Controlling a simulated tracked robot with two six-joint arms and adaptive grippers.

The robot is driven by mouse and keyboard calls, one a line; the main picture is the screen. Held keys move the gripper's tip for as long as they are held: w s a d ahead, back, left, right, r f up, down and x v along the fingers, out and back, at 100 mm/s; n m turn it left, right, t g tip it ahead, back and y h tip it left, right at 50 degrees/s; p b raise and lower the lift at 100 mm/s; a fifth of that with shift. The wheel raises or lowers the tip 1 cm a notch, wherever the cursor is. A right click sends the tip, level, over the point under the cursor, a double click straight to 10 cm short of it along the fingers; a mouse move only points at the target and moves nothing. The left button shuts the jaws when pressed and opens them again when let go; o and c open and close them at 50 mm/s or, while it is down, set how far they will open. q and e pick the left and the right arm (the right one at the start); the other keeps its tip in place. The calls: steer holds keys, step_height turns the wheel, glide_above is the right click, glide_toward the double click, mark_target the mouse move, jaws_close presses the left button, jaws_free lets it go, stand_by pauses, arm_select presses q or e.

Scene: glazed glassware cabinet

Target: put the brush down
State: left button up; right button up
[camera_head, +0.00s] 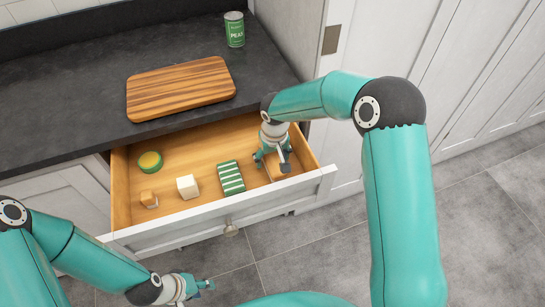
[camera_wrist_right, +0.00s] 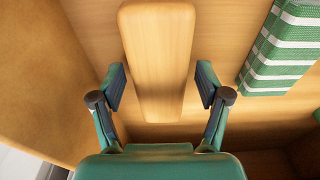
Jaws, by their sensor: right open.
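The brush (camera_wrist_right: 158,45) shows in the right wrist view as a long pale wooden bar with rounded corners; no bristles are visible. It is over the wooden floor of the open drawer, and I cannot tell whether its underside rests there. My right gripper (camera_head: 272,162) is down in the right end of the drawer. In the wrist view its fingers (camera_wrist_right: 160,88) are open, one on each side of the brush with a gap to each. In the head view the gripper mostly hides the brush. My left gripper (camera_head: 197,286) is outside, in front of the drawer, with nothing visible in it.
The drawer (camera_head: 123,200) also holds a green-striped cloth (camera_head: 231,178), a white block (camera_head: 187,187), a small wooden-topped item (camera_head: 148,198) and a round yellow-green item (camera_head: 150,161). A cutting board (camera_head: 180,87) and a can (camera_head: 234,29) are on the dark counter.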

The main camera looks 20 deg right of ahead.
mark_target(274, 160)
step_height(274, 160, up, 12)
steer(key=s, duration=0.1)
steer(key=shift+s, duration=0.2)
steer(key=shift+r, duration=0.1)
stand_by(0.5)
